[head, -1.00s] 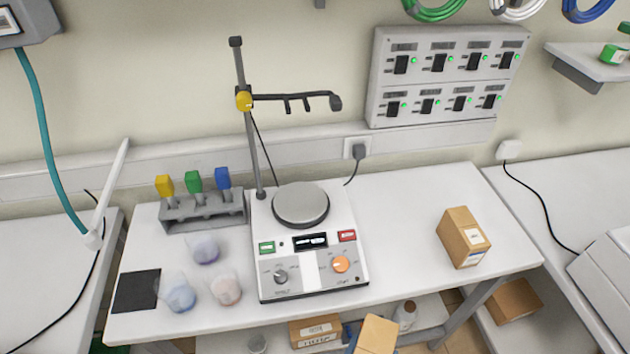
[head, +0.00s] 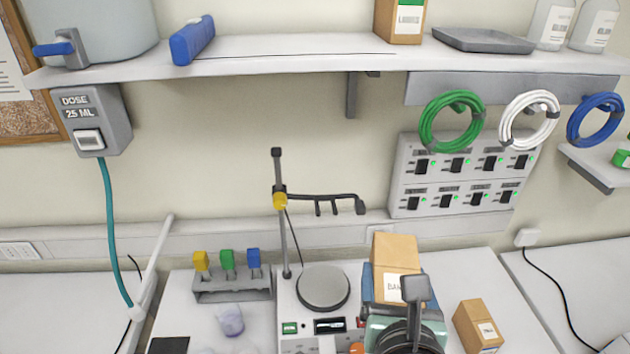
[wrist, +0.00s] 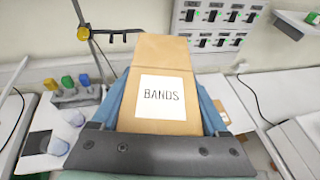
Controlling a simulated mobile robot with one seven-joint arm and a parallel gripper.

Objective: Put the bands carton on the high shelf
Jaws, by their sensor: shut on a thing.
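The bands carton (head: 396,258) is a brown box with a white label. In the wrist view the carton (wrist: 162,70) fills the middle and its label reads "BANDS". My gripper (head: 368,285) is shut on it, with blue fingers on both sides, and holds it upright above the right part of the bench. The high shelf (head: 290,52) is a long white board on the wall, higher up and farther back than the carton. Part of the carton's lower end is hidden by my gripper.
On the shelf stand a blue object (head: 192,42), a brown labelled box (head: 400,18), a grey tray (head: 483,40) and clear bottles (head: 594,25). The shelf between the blue object and the brown box is clear. A stand (head: 283,225) rises left of the carton. Another carton (head: 478,325) sits on the bench.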

